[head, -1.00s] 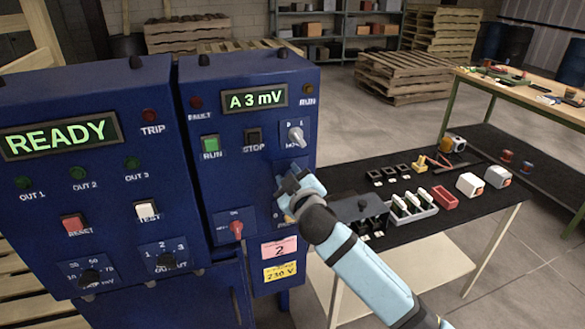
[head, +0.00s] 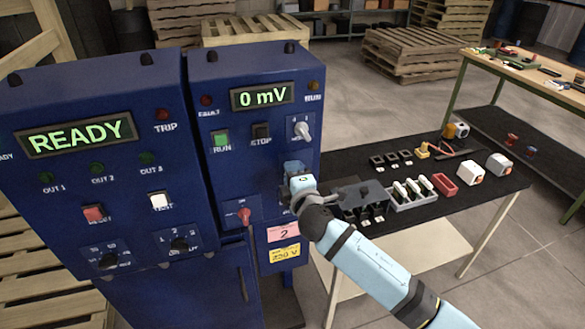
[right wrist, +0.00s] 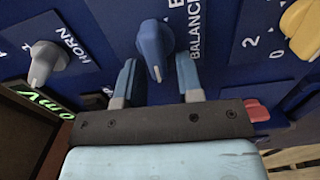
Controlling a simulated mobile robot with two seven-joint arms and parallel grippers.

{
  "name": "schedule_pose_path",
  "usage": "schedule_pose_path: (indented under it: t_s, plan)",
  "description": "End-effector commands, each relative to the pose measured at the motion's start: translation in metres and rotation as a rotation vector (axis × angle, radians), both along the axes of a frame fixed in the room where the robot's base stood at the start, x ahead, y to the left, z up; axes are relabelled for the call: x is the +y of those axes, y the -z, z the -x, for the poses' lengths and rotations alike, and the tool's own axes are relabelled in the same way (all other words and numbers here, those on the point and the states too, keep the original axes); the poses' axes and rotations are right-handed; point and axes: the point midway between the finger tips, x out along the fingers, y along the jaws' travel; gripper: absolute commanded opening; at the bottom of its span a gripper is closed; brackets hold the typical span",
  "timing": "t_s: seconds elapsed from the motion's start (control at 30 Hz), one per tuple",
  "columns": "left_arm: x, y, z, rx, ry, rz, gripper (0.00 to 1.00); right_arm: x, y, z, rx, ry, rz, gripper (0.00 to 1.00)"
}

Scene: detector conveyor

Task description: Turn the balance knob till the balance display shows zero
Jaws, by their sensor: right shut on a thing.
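The balance knob (right wrist: 155,48) is a blue pointer knob beside the word BALANCE on the blue panel. My right gripper (right wrist: 157,75) is shut on it, with one finger on either side. In the head view my right gripper (head: 296,178) is at the right side of the panel and hides the knob. The balance display (head: 262,96) at the top of the right cabinet reads 0 mV in green. A corner of it shows in the right wrist view (right wrist: 45,105). My left gripper is not in view.
A grey horn knob (right wrist: 44,62), a red knob (head: 244,215) and a yellow knob (right wrist: 302,28) sit near the balance knob. The left cabinet's display (head: 75,134) reads READY. A black-topped table (head: 425,212) with small parts stands to the right.

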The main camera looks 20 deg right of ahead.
Motion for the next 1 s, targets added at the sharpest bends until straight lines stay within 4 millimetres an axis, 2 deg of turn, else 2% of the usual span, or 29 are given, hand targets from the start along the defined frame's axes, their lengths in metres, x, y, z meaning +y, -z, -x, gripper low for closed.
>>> schedule_pose_path:
  t_s: [0.4,0.93,0.97,1.0]
  plan:
    - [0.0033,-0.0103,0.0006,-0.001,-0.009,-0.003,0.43,-0.0007,0.0025,-0.0004,-0.007,0.001,0.186,0.10]
    - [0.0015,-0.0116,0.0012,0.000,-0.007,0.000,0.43,-0.0010,0.0034,-0.0005,-0.009,0.001,0.209,0.10]
    - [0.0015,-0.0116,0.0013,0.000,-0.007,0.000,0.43,-0.0010,0.0034,-0.0005,-0.009,0.001,0.209,0.36]
    - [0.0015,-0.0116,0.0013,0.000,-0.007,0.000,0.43,-0.0010,0.0034,-0.0005,-0.009,0.001,0.209,0.41]
